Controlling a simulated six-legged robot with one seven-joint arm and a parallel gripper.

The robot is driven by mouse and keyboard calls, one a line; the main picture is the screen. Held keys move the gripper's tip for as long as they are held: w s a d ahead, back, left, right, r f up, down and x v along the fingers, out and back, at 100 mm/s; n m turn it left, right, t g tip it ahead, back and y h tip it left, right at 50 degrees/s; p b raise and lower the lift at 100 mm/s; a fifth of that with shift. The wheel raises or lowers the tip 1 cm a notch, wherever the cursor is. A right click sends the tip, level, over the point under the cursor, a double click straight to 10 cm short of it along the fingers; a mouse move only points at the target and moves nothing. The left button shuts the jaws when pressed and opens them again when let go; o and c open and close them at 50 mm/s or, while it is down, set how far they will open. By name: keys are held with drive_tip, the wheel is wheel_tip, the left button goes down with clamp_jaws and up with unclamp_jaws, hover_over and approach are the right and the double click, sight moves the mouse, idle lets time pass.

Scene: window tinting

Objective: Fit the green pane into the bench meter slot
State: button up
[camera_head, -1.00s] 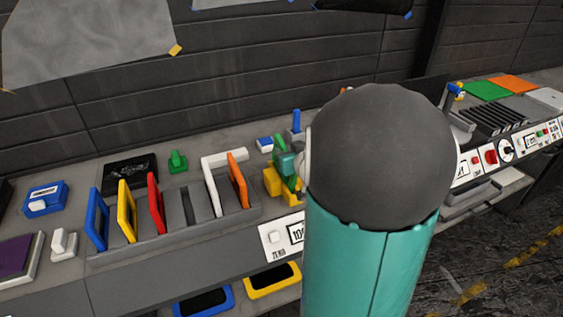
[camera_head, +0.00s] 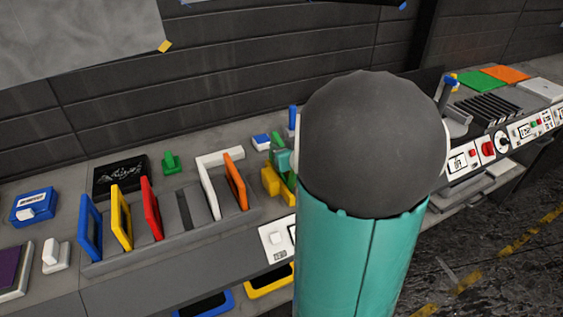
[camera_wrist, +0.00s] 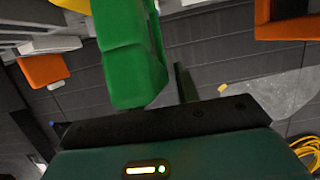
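The green pane (camera_head: 277,146) shows in the head view just left of my arm's dark round joint, which hides much of it. In the wrist view its green frame (camera_wrist: 132,58) is large and close, right in front of the gripper. My gripper (camera_head: 284,161) appears shut on it; one dark finger shows beside the frame, the other is hidden. The bench meter (camera_head: 272,243), a white panel with a display, is partly covered by my arm. A yellow block (camera_head: 271,184) stands just behind the meter, below the pane. The slot itself is hidden, so I cannot tell whether the pane touches it.
A grey rack (camera_head: 115,258) holds blue (camera_head: 90,228), yellow (camera_head: 121,218), red (camera_head: 152,208) and orange (camera_head: 236,182) panes, with an empty gap between red and orange. More panels (camera_head: 458,160) lie right of my arm.

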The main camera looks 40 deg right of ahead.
clamp_jaws()
drive_tip(key=shift+a, duration=0.1)
